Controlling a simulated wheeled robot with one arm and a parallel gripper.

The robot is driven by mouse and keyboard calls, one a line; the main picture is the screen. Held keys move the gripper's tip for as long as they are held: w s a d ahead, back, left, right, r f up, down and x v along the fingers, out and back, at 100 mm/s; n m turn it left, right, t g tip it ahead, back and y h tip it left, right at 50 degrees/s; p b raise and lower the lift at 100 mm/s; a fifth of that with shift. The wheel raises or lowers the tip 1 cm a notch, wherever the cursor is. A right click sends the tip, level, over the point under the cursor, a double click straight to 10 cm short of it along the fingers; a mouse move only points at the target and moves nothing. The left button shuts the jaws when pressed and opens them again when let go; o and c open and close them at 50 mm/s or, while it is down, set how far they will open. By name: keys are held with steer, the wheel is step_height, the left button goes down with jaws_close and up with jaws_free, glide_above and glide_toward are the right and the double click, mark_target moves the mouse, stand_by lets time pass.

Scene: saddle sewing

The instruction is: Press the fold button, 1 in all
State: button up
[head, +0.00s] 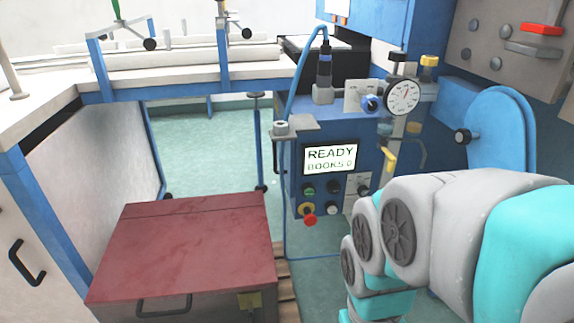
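A blue machine cabinet (293,180) stands right of the middle. Its lit display (330,158) reads "READY BOOKS 0". Below the display is a small panel with a green button (309,191), a red mushroom button (309,220) at a yellow ring (306,208), and dark knobs (333,187). I cannot read any label that marks one of these as the fold button. My arm's grey and turquoise links fill the lower right, in front of the cabinet's right side. My gripper is not in view.
A dark red chest (190,240) stands on the floor at lower left. A white worktable (40,100) with blue legs runs along the left and back. A pressure gauge (402,96) and a blue rounded guard (500,125) are at the right. Green floor (215,140) shows behind the chest.

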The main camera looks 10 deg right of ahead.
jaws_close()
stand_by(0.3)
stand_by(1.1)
